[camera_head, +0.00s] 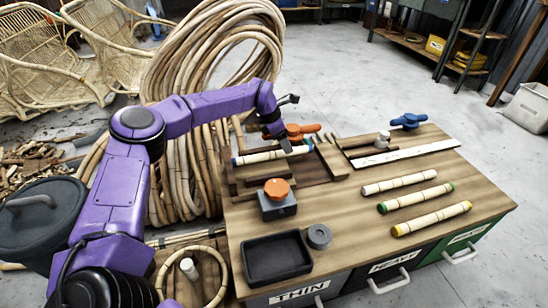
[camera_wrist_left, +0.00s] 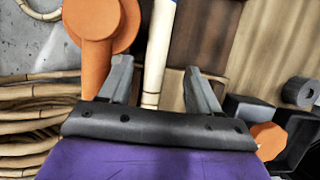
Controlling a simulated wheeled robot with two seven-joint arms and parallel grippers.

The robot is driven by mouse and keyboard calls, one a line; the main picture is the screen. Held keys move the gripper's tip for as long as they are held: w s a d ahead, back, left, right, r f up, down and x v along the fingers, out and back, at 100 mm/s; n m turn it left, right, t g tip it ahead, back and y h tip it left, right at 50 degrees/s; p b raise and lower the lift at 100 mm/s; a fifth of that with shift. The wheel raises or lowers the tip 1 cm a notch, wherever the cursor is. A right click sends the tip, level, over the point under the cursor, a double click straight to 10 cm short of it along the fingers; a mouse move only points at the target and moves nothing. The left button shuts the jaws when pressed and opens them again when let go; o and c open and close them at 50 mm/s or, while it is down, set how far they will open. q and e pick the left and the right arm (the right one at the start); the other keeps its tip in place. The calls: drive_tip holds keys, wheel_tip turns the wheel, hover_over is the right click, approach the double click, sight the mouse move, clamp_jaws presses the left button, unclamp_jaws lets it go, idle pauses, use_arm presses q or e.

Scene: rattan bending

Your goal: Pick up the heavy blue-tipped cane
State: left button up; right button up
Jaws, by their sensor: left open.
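The blue-tipped cane (camera_head: 262,156) lies on the wooden bending jig at the back left of the bench, its blue band at the left end. In the left wrist view the cane (camera_wrist_left: 157,55) runs lengthwise between my two fingers, with blue at the top edge. My left gripper (camera_head: 287,143) is over the right part of the cane and hides some of it. Its fingers are open in the left wrist view (camera_wrist_left: 160,85), with gaps on both sides of the cane. Whether the fingers reach down to its level is unclear. My right gripper is out of view.
An orange-handled clamp (camera_head: 303,130) stands close behind the gripper. An orange knob (camera_head: 277,188) sits on a grey block in front. Three other canes, including a green-tipped (camera_head: 416,198) and a yellow-tipped one (camera_head: 432,218), lie at right. A black tray (camera_head: 250,272) is at front.

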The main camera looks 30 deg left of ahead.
use_arm(q)
drive_tip(key=b+x, duration=0.1)
drive_tip(key=x, duration=0.4)
drive_tip(key=shift+w+a+b, duration=0.15)
drive_tip(key=shift+w+b, duration=0.05)
drive_tip(key=shift+b, duration=0.15)
drive_tip(key=shift+r, duration=0.1)
clamp_jaws()
